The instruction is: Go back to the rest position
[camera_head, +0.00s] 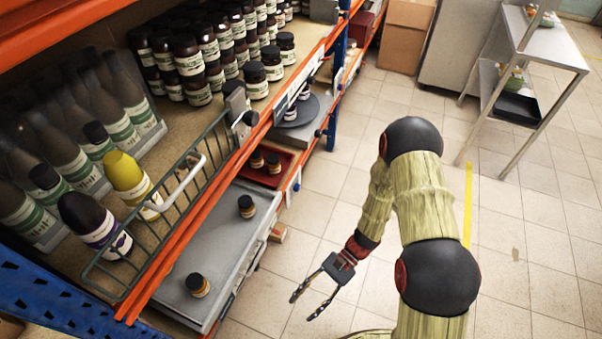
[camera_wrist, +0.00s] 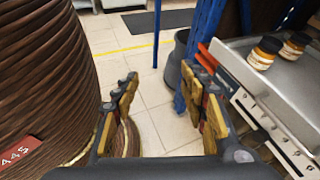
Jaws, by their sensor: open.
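My gripper (camera_head: 318,290) is in the lower middle of the head view, over the tiled floor and to the right of the shelf rack. Its two fingers are spread apart with nothing between them. In the wrist view my gripper (camera_wrist: 165,105) is also open and empty, with floor tiles showing between the fingers. My arm bends down from the right side of the head view.
A grey drawer (camera_head: 226,232) with two small dark jars (camera_head: 246,206) extends from the orange rack beside my gripper. A wire basket (camera_head: 110,268) sits above it, near bottles. The tiled floor (camera_head: 540,230) is open at right, before a metal cart (camera_head: 545,55).

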